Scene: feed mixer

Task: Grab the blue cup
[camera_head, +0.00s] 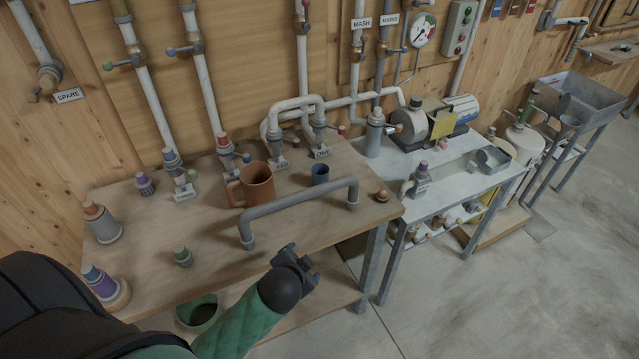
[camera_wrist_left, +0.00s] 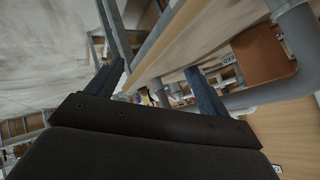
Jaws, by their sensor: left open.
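The small blue cup (camera_head: 320,177) stands upright on the wooden table (camera_head: 205,262), behind the right part of a grey pipe rail (camera_head: 300,208). My left gripper (camera_head: 306,262) is open and empty in front of the table's front edge, nearer than the rail and the cup. In the left wrist view its two fingers (camera_wrist_left: 155,82) are spread with nothing between them. I cannot make out the blue cup in that view. My right gripper is not in view.
A brown mug (camera_head: 257,187) stands left of the cup and also shows in the left wrist view (camera_wrist_left: 262,55). Pipes with valves rise behind. A metal table (camera_head: 450,195) with a pump (camera_head: 428,122) stands right. A green bucket (camera_head: 198,312) is below.

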